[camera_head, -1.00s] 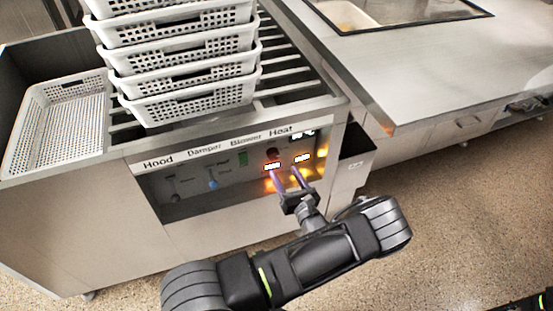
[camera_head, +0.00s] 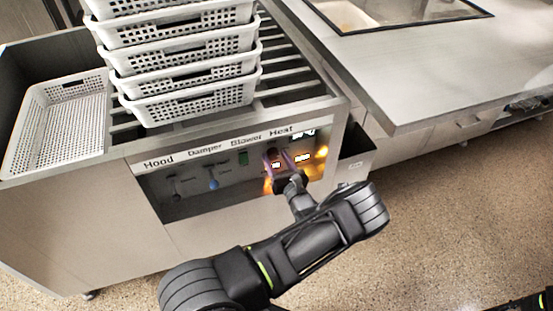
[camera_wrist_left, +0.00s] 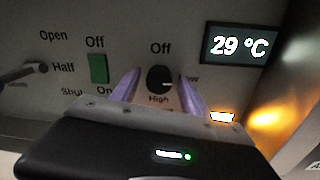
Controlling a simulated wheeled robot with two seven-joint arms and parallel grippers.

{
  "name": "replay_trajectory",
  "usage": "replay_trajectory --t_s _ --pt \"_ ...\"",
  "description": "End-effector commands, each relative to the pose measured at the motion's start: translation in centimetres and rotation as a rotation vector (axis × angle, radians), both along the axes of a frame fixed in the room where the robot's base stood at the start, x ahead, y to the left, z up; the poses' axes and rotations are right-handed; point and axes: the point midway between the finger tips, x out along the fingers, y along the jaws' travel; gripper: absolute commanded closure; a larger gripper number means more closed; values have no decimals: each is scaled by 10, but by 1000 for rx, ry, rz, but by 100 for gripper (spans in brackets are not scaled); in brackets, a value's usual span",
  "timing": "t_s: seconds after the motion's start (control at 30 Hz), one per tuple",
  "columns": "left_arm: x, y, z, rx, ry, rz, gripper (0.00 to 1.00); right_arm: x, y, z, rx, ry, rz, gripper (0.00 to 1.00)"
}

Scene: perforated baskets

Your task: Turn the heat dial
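The heat dial (camera_wrist_left: 159,79) is a round black knob on the control panel, with "Off" above it and "High" below it. In the head view it sits under the "Heat" label, mostly hidden by my gripper. My left gripper (camera_head: 278,160) is at the panel in front of the dial. In the left wrist view its two purple fingers (camera_wrist_left: 158,92) are spread, one on each side of the dial, with gaps visible. I cannot tell whether the fingertips reach the knob's depth. My right gripper is not seen.
A display (camera_wrist_left: 240,46) reads 29 °C right of the dial. A green switch (camera_wrist_left: 98,68) is to its left. Stacked white baskets (camera_head: 190,88) stand on the slatted top, with another basket (camera_head: 62,120) at the left. A counter (camera_head: 410,75) lies to the right.

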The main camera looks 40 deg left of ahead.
Motion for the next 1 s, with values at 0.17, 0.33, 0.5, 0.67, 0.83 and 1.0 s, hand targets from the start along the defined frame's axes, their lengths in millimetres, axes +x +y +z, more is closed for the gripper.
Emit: replay_trajectory --t_s 0.17,0.33,0.5,0.67,0.83,1.0 --pt "0 0 0 0 0 0 62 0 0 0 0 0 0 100" --pt "0 0 0 0 0 0 76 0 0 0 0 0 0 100" --pt "0 0 0 0 0 0 90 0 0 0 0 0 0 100" --pt "0 0 0 0 0 0 100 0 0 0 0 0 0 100" --pt "0 0 0 -2 -3 0 100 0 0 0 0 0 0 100" --pt "0 0 0 -18 -26 0 100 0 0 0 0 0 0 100"
